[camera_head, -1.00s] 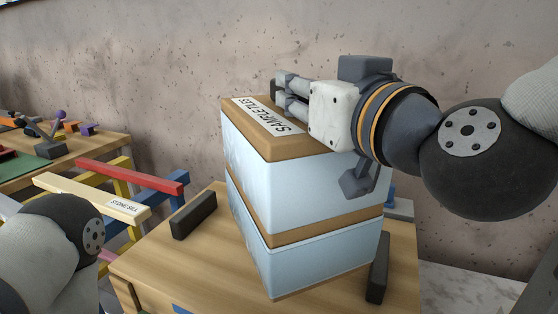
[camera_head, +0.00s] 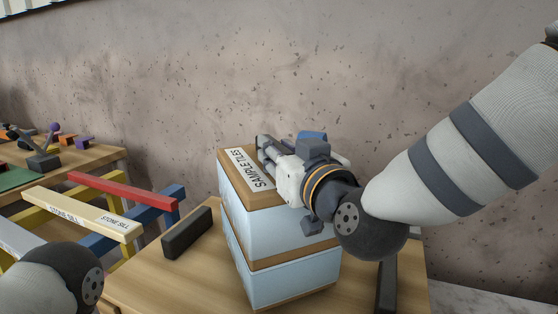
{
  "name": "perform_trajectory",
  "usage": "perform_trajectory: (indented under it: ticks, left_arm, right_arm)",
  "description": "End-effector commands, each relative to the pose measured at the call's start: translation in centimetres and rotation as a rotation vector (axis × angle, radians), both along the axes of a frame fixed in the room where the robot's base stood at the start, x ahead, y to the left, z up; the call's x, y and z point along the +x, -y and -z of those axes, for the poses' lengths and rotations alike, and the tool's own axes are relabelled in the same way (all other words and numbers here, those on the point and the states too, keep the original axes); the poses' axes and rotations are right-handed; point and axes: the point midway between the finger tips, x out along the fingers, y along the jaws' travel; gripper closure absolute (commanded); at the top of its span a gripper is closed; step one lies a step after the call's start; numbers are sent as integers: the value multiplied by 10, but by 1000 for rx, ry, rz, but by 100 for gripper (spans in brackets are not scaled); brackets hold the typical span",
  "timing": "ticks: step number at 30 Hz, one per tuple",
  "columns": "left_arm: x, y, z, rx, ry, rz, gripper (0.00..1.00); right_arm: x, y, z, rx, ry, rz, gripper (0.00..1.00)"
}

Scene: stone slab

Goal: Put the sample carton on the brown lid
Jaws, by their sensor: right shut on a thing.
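The sample carton (camera_head: 290,236) is a pale blue box with a brown top labelled "SAMPLE TILES". It stands upright on the brown lid (camera_head: 300,256) of a similar pale blue box (camera_head: 295,284); no gap shows between them. My right gripper (camera_head: 264,150) comes from the right across the far part of the carton's top. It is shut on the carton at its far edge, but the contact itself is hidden. Of my left arm only a rounded joint shows at the lower left; its gripper is out of view.
The boxes stand on a wooden table (camera_head: 150,270) with a dark block (camera_head: 187,233) on the left and another dark bar (camera_head: 386,285) on the right. Coloured trestles (camera_head: 120,190) carry a "STONE SILL" piece. A blue thing (camera_head: 312,135) shows behind my right gripper.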

Motion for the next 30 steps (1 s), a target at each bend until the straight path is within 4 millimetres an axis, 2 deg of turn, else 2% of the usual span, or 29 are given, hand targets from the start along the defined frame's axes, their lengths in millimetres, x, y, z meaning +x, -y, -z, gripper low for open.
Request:
perform_trajectory:
  ticks: [1, 3, 14, 15, 17, 27, 30]
  left_arm:
    - [-3, 0, 3, 1, -11, 0, 100]
    - [-4, 0, 4, 0, -14, 0, 100]
    - [-3, 0, 3, 1, -11, 0, 100]
    - [-3, 0, 3, 0, -11, 0, 100]
    - [-3, 0, 3, 0, -11, 0, 100]
    - [-3, 0, 3, 0, -12, 0, 100]
    - [0, 0, 0, 0, -1, 0, 100]
  right_arm:
    - [1, 0, 9, 2, 0, 1, 100]
    - [1, 0, 14, 3, 3, 1, 100]
    - [0, 0, 15, 3, 9, 2, 100]
    - [0, 1, 17, 0, 3, 1, 66]
    - [0, 0, 17, 0, 3, 1, 55]
    - [0, 0, 14, 1, 2, 1, 55]
    - [-13, 5, 13, -1, 3, 0, 55]
